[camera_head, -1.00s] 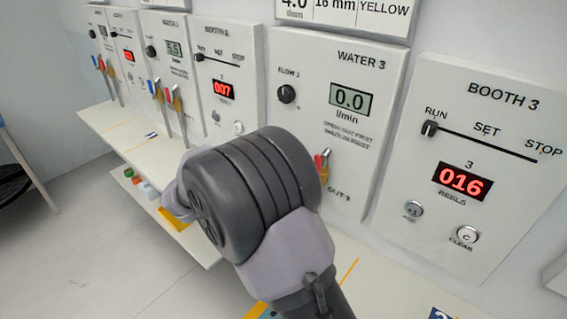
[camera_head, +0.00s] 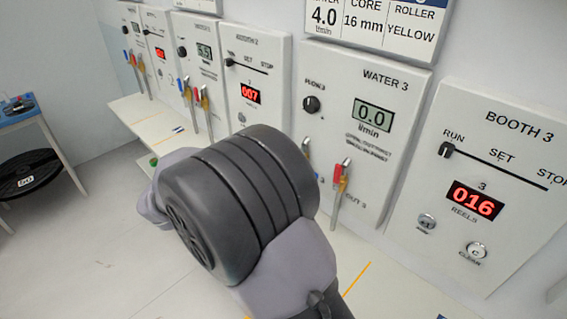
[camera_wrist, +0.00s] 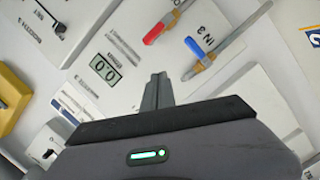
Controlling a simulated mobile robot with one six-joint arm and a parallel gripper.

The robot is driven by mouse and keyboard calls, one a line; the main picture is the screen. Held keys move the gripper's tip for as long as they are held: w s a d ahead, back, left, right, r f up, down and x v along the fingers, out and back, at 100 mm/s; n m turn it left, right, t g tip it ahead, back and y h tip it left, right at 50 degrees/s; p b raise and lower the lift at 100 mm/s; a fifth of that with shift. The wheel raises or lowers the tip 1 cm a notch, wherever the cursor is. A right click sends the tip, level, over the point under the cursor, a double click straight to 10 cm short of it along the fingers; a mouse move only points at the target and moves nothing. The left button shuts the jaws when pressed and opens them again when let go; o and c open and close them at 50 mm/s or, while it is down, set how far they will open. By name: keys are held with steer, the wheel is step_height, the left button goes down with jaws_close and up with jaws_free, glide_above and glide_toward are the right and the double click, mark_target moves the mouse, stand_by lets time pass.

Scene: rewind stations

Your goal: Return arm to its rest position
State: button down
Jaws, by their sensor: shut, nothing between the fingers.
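My gripper (camera_wrist: 157,88) shows in the wrist view with its fingers together and nothing between them. It is in front of the WATER 3 panel, apart from the valve with the red handle (camera_wrist: 155,33) and the valve with the blue handle (camera_wrist: 196,48). The WATER 3 panel (camera_head: 345,85) in the head view reads 0.0 l/min. My arm's dark joint fills the middle of the head view and hides part of the panel's lower left and the shelf. The gripper fingers cannot be made out there.
The BOOTH 3 panel (camera_head: 505,185) at right reads 016, its lever at RUN. More panels line the wall to the left above a pale shelf (camera_head: 150,125). A blue table (camera_head: 30,117) stands at far left with a black reel (camera_head: 28,172) below. Floor between is clear.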

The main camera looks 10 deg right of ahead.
steer(key=s+d+m+g+y, duration=0.1)
steer(key=s+d+g+y, duration=0.5)
steer(key=s+d, duration=0.65)
steer(key=s+a+m+t+y, duration=0.1)
steer(key=s+a+t+y, duration=0.1)
steer(key=s+a+y, duration=0.2)
steer(key=s+a+m+t+y, duration=0.1)
steer(key=s+a+t+y, duration=0.1)
steer(key=s+a+y, duration=0.2)
steer(key=s+y, duration=0.3)
steer(key=s, duration=0.2)
steer(key=shift+s+a+r+m+t, duration=0.15)
steer(key=shift+a+r+m+t, duration=0.05)
steer(key=shift+a+m+t, duration=0.1)
